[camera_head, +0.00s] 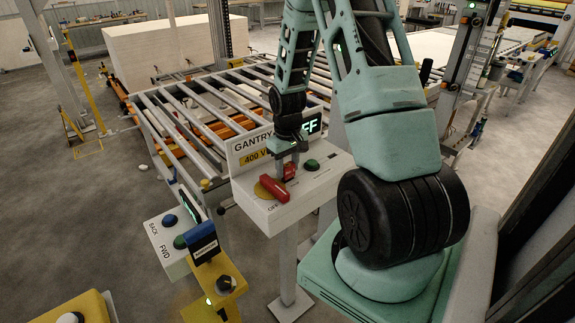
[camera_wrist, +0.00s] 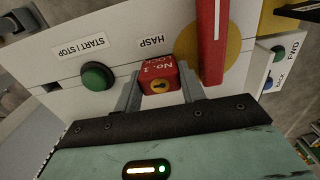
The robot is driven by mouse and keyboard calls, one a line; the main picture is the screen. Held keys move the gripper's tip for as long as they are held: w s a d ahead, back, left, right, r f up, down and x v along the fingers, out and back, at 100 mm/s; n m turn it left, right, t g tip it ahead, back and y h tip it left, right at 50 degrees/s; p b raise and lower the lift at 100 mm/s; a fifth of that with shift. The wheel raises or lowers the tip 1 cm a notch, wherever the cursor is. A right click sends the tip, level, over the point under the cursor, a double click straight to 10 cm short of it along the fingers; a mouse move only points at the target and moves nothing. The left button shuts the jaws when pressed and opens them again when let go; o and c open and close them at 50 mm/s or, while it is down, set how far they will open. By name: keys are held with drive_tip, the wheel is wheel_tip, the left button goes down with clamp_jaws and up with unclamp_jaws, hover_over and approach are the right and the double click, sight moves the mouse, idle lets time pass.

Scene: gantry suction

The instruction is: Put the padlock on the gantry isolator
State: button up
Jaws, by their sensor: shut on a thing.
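The gantry isolator (camera_head: 312,185) is a white sloped box on a post, with a "GANTRY" sign behind it. Its red handle (camera_head: 273,188) lies across a yellow disc near the "OFF" mark; the handle also shows in the wrist view (camera_wrist: 213,40). The small red padlock (camera_wrist: 160,73), marked "No. 1 LOCK" with a brass keyhole, is between the fingers of my gripper (camera_wrist: 162,88), which is shut on it. It is right by the "HASP" label, beside the handle. The shackle and any hasp are hidden, so I cannot tell whether they are joined.
A green start/stop button (camera_wrist: 97,76) is beside the padlock on the panel. A second white control box (camera_head: 172,235) with blue and green buttons and a yellow pedestal (camera_head: 220,283) stand front left. A roller conveyor (camera_head: 185,125) runs behind the isolator.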

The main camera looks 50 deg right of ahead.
drive_tip(key=shift+f, duration=0.4)
drive_tip(key=o, duration=1.1)
drive_tip(key=shift+o, duration=0.2)
drive_tip(key=shift+r, duration=0.1)
wheel_tip(320, 180, up, 17)
drive_tip(key=b, duration=0.3)
drive_tip(key=shift+r+b, duration=0.15)
drive_tip(key=shift+b, duration=0.15)
